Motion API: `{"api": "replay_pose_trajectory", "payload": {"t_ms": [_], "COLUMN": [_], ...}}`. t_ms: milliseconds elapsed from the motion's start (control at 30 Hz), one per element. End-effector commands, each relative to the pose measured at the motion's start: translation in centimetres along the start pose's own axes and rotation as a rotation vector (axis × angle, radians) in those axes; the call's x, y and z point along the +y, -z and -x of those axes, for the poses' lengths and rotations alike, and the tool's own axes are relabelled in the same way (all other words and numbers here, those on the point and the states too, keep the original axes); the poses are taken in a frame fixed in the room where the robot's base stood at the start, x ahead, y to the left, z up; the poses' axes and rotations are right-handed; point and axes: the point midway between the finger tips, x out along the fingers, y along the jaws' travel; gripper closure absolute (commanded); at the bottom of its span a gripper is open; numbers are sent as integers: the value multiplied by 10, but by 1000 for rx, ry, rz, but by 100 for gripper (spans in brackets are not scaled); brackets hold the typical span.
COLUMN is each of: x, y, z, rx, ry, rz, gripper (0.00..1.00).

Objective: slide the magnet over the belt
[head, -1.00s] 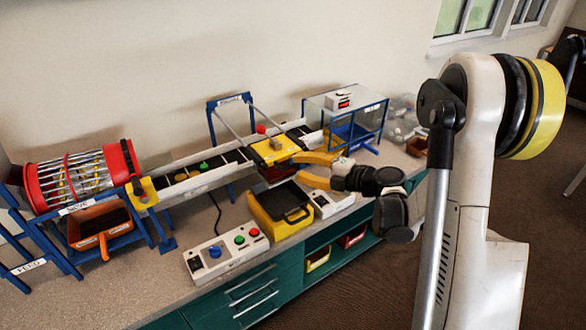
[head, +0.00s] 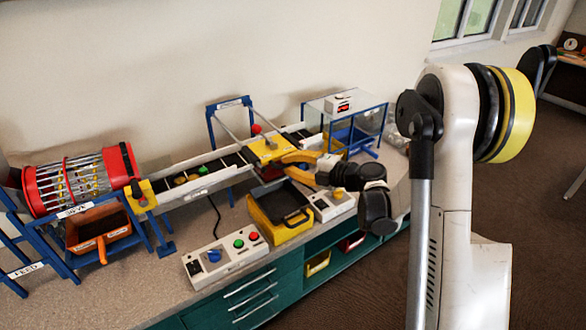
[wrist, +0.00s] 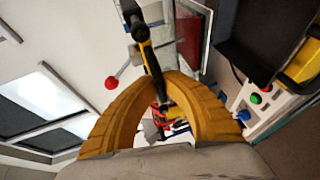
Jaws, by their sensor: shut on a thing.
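The magnet (head: 270,149) is a yellow carriage block on two grey rails, lying across the conveyor belt (head: 222,166) in the head view. A red ball knob (head: 257,128) stands at its far side; a red knob also shows in the wrist view (wrist: 112,83). My gripper (head: 287,157), with yellow curved fingers, is at the magnet's near right side. In the wrist view, my fingers (wrist: 163,82) close around a black bar-like handle (wrist: 152,58), shut on it. The fingers hide part of the grip. A green piece (head: 202,169) and a yellowish piece (head: 180,180) lie on the belt.
A red-ended drum (head: 80,178) and orange bin (head: 98,228) stand left. A yellow tray (head: 280,225) sits below the magnet, in front of the belt. A button box (head: 226,257) lies on the counter's front. A blue-framed clear box (head: 346,125) stands at the belt's right end.

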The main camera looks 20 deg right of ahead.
Motion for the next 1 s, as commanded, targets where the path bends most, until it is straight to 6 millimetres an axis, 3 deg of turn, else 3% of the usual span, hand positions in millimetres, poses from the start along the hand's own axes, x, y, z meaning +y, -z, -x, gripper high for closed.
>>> {"api": "replay_pose_trajectory", "payload": {"t_ms": [100, 233, 633, 700, 1000], "x": [7, 12, 14, 14, 14], "y": [-11, -20, -24, -24, -24], "z": [-28, -49, -57, -57, -56], "rx": [2, 0, -1, -1, -1], "ry": [-1, -1, 0, -1, -1], "rz": [0, 0, -1, -1, -1], "gripper": [100, 100, 100, 70, 68]}}
